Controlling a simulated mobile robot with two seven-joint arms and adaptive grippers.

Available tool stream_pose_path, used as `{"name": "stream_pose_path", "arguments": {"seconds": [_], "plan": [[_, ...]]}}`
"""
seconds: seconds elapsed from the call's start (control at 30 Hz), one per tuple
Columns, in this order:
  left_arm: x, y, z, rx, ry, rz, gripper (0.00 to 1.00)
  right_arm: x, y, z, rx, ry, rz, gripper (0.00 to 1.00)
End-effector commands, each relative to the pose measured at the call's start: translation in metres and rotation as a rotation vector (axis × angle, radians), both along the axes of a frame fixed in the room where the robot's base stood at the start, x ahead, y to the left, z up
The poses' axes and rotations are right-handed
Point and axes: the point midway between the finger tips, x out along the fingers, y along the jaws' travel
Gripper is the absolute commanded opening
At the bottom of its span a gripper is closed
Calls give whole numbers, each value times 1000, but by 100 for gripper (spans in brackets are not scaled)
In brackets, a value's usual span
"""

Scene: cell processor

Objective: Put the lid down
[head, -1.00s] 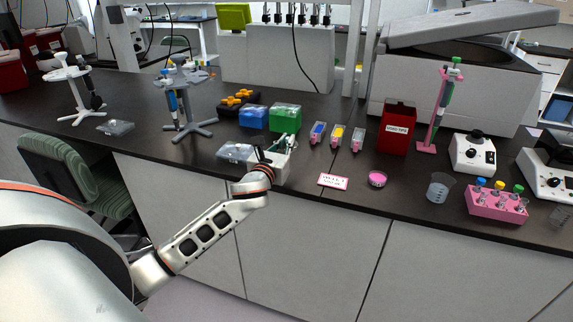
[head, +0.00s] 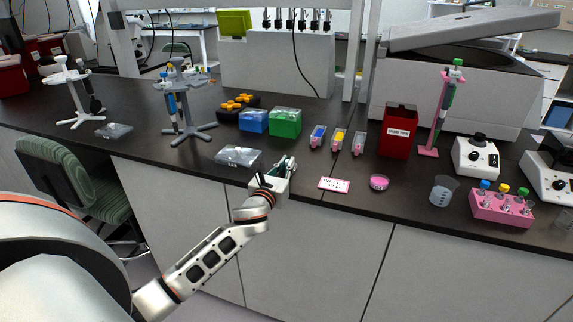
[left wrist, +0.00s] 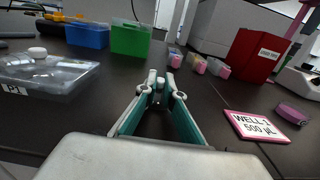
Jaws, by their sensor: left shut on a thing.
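A round pink dish (head: 379,182) lies to the right, beside the pink-edged WELL 1 card (head: 334,185); both also show at the right of the left wrist view. My right gripper is not in view.
Blue (head: 254,121) and green (head: 286,123) boxes stand behind. A red box (head: 398,132), a beaker (head: 443,190) and a pink tube rack (head: 502,207) stand to the right. Bare bench lies between gripper and card.

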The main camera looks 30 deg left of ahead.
Motion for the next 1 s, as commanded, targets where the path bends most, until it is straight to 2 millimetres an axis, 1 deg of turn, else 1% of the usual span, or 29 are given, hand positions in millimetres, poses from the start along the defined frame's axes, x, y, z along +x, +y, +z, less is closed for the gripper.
{"name": "stream_pose_path", "arguments": {"seconds": [0.03, 0.07, 0.1, 0.4, 0.53, 0.67, 1.0], "plan": [[0, 0, -3, 1, 1, 0, 0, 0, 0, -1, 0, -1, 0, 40], [0, 0, -2, 1, 1, 0, 16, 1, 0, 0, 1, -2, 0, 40], [0, 0, -2, 1, 1, 0, 25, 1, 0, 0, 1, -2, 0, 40], [0, 0, -1, 0, 1, 0, 25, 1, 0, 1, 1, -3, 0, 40], [-1, 0, 4, -1, 0, 0, 25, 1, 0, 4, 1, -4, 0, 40], [-18, -4, 1, 1, 3, -1, 25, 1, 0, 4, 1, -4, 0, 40], [-85, -20, 1, -1, 3, -1, 25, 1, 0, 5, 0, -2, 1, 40]]}}
